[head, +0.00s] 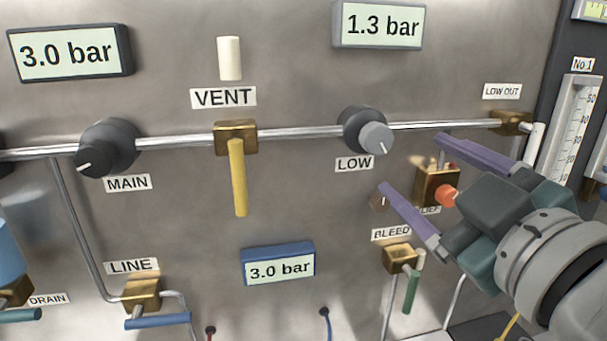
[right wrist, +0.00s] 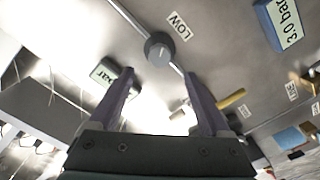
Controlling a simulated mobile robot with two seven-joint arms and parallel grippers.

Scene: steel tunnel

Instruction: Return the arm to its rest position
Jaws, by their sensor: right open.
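My right gripper (head: 410,165) comes in from the right in the head view, its two purple fingers spread apart with nothing between them. It is in front of the panel, below and right of the grey LOW knob (head: 366,131), and partly covers the brass relief block (head: 432,187) with its orange knob. In the right wrist view the open fingers (right wrist: 164,95) point toward the LOW knob (right wrist: 159,49), with a gap between. My left gripper is not in view.
The steel panel carries the MAIN knob (head: 107,148), the yellow VENT lever (head: 238,178), the blue LINE lever (head: 157,321) and the green BLEED lever (head: 411,292). Displays read 3.0 bar (head: 69,53), 1.3 bar (head: 380,26) and 3.0 bar (head: 278,267). A gauge column (head: 574,130) stands at right.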

